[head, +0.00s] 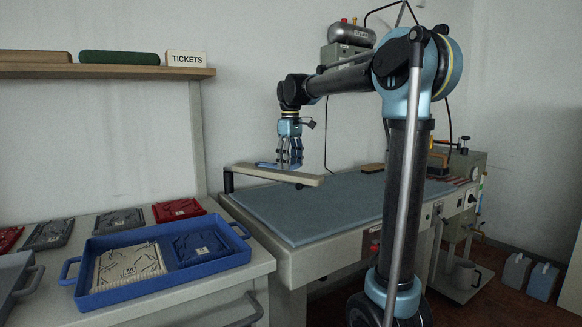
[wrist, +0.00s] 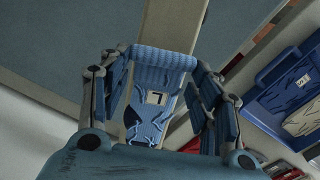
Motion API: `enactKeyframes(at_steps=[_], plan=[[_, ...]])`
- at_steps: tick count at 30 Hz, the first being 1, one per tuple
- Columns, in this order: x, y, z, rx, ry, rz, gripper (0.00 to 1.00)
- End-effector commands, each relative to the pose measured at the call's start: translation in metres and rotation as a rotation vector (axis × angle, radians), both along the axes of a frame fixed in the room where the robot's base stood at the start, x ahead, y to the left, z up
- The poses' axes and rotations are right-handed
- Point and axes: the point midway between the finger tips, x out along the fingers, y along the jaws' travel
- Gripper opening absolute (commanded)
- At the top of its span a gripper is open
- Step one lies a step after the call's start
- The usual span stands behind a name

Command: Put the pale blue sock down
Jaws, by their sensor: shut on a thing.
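My gripper (head: 290,160) is over a narrow pale padded arm board (head: 300,179) in the head view, pointing down. In the wrist view my gripper (wrist: 160,75) has its fingers on both sides of a pale blue knitted item (wrist: 165,58), which I take to be the sock, and is shut on it. The sock has a small white label with a dark mark and dark blue lines. It overlaps the arm board (wrist: 187,20) in the wrist view. A bit of blue shows beside the fingers in the head view. I cannot tell whether the sock touches the board.
A blue-grey padded table (head: 330,207) lies below and behind the arm board. A blue tray (head: 163,285) at the front left holds a cream folded item (head: 128,266) and a dark blue one (head: 200,248). Red and grey folded items lie behind it. A shelf (head: 100,71) hangs above.

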Motion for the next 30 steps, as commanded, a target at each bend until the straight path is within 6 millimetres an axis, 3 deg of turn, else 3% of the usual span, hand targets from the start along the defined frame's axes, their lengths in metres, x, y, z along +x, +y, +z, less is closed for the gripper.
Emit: enactKeyframes(at_steps=[3, 8, 9, 12, 23, 30], plan=[[0.000, 0.000, -0.011, 0.000, 0.000, 0.000, 0.41], [0.000, 0.000, -0.012, 0.000, 0.000, 0.000, 0.41], [0.000, 0.000, -0.012, 0.000, 0.000, 0.000, 0.60], [0.000, 0.000, -0.011, 0.000, 0.000, 0.000, 0.78], [0.000, -0.001, -0.011, 0.000, 0.000, -0.001, 0.78], [0.000, -0.002, 0.011, 0.000, 0.000, -0.002, 0.78]])
